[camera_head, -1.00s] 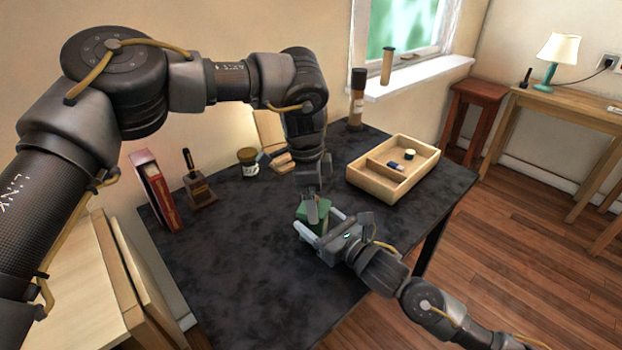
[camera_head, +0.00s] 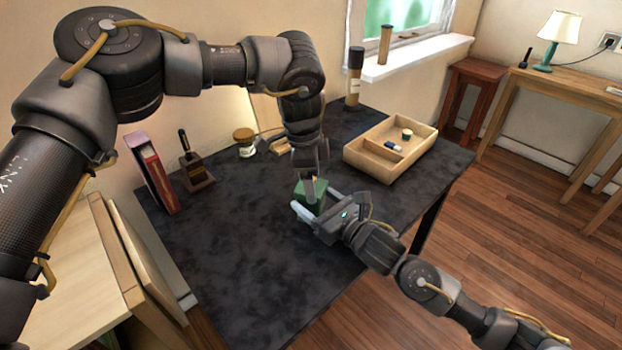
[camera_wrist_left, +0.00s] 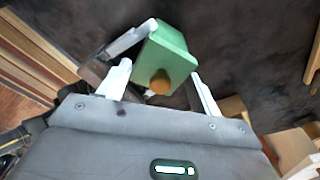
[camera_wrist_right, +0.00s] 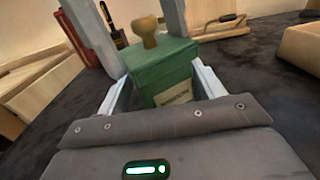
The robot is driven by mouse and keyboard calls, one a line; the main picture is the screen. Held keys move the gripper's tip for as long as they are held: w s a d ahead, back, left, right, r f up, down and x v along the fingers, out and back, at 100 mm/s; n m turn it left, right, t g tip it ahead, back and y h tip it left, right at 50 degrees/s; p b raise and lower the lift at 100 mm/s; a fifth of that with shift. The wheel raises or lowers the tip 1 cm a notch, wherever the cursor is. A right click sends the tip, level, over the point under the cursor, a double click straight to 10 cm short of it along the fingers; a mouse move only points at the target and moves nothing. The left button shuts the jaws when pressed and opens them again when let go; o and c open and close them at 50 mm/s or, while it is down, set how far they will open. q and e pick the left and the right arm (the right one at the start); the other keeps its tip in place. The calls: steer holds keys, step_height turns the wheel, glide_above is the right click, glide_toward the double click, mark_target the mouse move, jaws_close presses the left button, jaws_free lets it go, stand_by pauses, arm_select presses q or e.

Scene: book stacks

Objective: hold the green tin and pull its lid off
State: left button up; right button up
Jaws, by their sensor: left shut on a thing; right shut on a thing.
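The green tin (camera_head: 316,187) is a box with a tan knob on its lid. It shows large in the right wrist view (camera_wrist_right: 165,85), with a pale label on its front. My right gripper (camera_head: 318,207) is shut on the tin's body from the side. My left gripper (camera_head: 311,187) reaches down from above and is shut on the lid (camera_wrist_right: 160,58), its fingers on either side. The knob (camera_wrist_left: 160,82) stands between those fingers. I see no clear gap between lid and body. The left arm hides part of the tin in the head view.
A wooden tray (camera_head: 362,165) with small items lies right of the grippers. A red book (camera_head: 160,180), a dark-handled tool on a block (camera_head: 196,172) and a small jar (camera_head: 244,140) stand at the back left. The dark table (camera_head: 225,245) is clear in front.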

arm_select(q)
steer(key=shift+r, duration=0.1)
stand_by(0.3)
steer(key=shift+r, duration=1.05)
steer(key=shift+r, duration=2)
arm_select(e)
steer(key=o, duration=1.4)
steer(key=shift+o, duration=0.2)
steer(key=shift+s, duration=0.1)
arm_select(q)
steer(key=shift+f, duration=0.2)
arm_select(e)
steer(key=v, duration=1.2)
